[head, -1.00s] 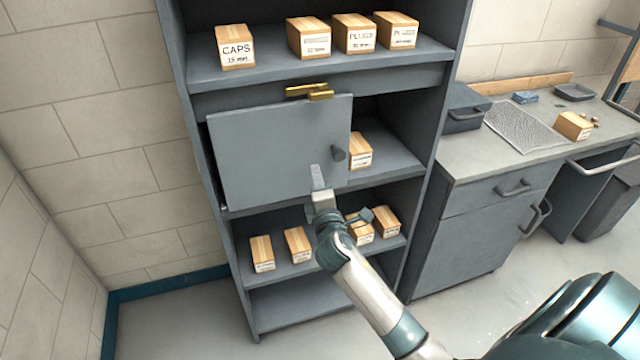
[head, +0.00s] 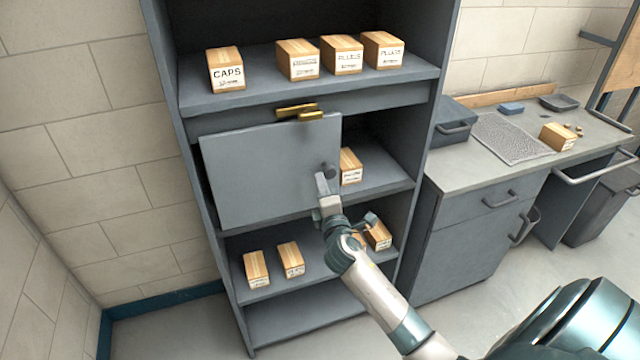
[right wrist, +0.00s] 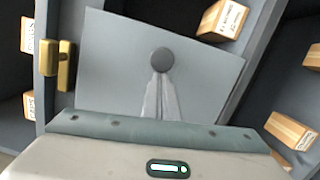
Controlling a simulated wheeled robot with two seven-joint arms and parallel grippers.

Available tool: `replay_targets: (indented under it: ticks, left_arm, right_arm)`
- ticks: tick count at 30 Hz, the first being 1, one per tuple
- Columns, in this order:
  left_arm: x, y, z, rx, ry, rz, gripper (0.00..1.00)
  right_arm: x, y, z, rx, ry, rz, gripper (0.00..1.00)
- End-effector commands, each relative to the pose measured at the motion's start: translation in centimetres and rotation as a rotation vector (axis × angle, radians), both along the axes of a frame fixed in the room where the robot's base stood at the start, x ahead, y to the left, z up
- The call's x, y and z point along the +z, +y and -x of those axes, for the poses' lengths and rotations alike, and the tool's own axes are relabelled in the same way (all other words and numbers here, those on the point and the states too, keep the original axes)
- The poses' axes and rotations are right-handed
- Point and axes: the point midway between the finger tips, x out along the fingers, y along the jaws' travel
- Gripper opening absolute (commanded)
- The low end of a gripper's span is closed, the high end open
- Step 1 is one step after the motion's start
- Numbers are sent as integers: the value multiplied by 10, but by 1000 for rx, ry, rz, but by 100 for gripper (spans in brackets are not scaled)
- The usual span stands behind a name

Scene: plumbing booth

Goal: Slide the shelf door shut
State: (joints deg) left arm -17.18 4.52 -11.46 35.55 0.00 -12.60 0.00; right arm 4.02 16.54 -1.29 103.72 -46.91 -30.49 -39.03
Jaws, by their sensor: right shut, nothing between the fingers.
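The shelf door (head: 262,178) is a flat grey panel across the left and middle of the shelf's middle bay. The bay's right part is open. A dark round knob (head: 330,170) sits near the door's right edge; the right wrist view shows the knob (right wrist: 161,60) just beyond the fingertips. My right gripper (head: 321,179) is shut and empty, in front of the door beside the knob; the right wrist view shows its fingers (right wrist: 160,82) together. I cannot tell whether they touch the knob. A brass latch (head: 298,112) is at the door's top edge. My left gripper is out of view.
The grey shelf unit (head: 310,92) holds several labelled boxes above and below the door. One box (head: 350,166) stands in the open part of the middle bay. A workbench (head: 480,165) is at the right. A brick wall (head: 80,110) is at the left.

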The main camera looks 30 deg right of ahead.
Motion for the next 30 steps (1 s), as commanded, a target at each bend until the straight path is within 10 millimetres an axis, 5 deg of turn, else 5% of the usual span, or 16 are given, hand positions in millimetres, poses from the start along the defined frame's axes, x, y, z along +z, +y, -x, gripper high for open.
replay_targets:
  ticks: [11,30]
  left_arm:
    - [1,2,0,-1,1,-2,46]
    - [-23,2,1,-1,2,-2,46]
  right_arm:
    - [0,-58,14,-5,2,4,0]
    - [-2,-250,60,-4,2,3,0]
